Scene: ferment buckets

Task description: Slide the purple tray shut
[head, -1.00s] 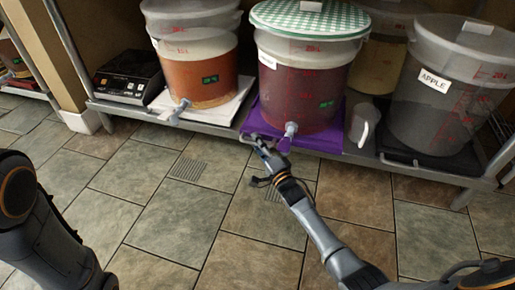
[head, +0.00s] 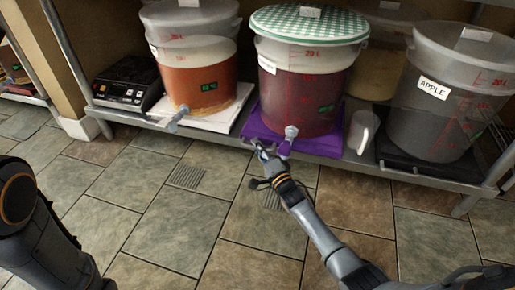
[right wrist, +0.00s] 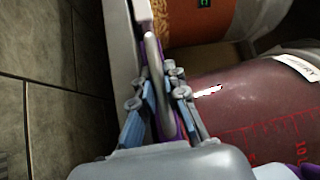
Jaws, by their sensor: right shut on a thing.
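The purple tray (head: 318,146) lies on the low shelf in the head view, under a bucket of dark red liquid (head: 300,95) with a green checked lid and a tap at its front. My right gripper (head: 263,149) is at the tray's front edge, left of the tap. In the right wrist view, its fingers (right wrist: 158,88) are closed around a grey bar-like handle (right wrist: 152,60) with purple beside it. The dark red bucket (right wrist: 235,110) stands close by. My left gripper is out of view; only part of my left arm shows.
An orange-liquid bucket (head: 195,75) stands on a white tray (head: 215,122) to the left, with a black scale (head: 127,88) beyond it. The tiled floor in front is clear.

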